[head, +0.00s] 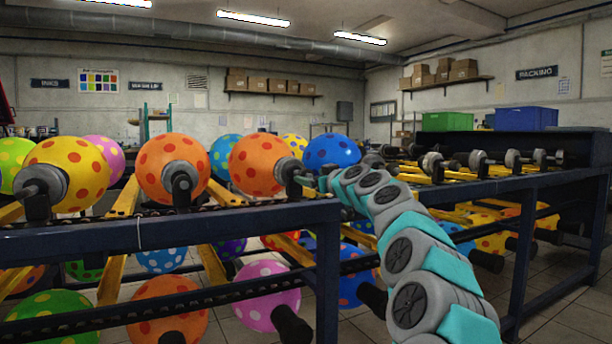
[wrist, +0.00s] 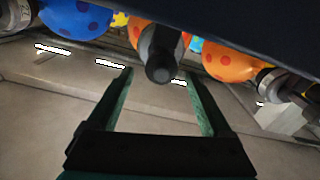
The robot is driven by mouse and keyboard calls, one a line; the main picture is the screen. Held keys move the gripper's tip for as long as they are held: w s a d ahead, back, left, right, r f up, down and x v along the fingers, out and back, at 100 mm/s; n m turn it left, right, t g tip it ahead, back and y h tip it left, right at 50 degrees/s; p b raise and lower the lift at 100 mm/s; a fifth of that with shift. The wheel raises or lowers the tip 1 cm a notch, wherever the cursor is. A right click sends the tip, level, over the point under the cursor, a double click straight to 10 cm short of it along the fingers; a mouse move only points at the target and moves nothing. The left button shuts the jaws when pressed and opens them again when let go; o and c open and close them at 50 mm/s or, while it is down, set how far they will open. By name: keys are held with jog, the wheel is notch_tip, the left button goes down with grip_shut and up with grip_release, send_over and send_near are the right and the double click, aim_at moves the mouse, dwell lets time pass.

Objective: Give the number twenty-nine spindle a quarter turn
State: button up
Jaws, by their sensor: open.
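My gripper (head: 318,182) is open at the front of the upper rack, at the spindle (head: 288,176) of the right-hand orange balloon (head: 256,160). In the wrist view, the two green fingers of my gripper (wrist: 159,73) are spread apart. The dark round end of that spindle (wrist: 160,68) shows between the fingertips, with a gap on each side. I cannot tell whether the tips reach past its end. The orange balloon with red dots (wrist: 146,33) is behind it.
Another orange balloon (head: 168,160) with its spindle (head: 181,183) is to the left, and a blue balloon (head: 331,150) is to the right. The dark blue rack rail (head: 170,228) runs below. A second rack (head: 540,182) with bare spindles stands at right. Lower balloons hang underneath.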

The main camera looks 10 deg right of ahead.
aim_at(293, 173)
jog(key=shift+p+x, duration=0.35)
jog(key=shift+x, duration=1.45)
jog(key=shift+a+f, duration=0.1)
grip_shut()
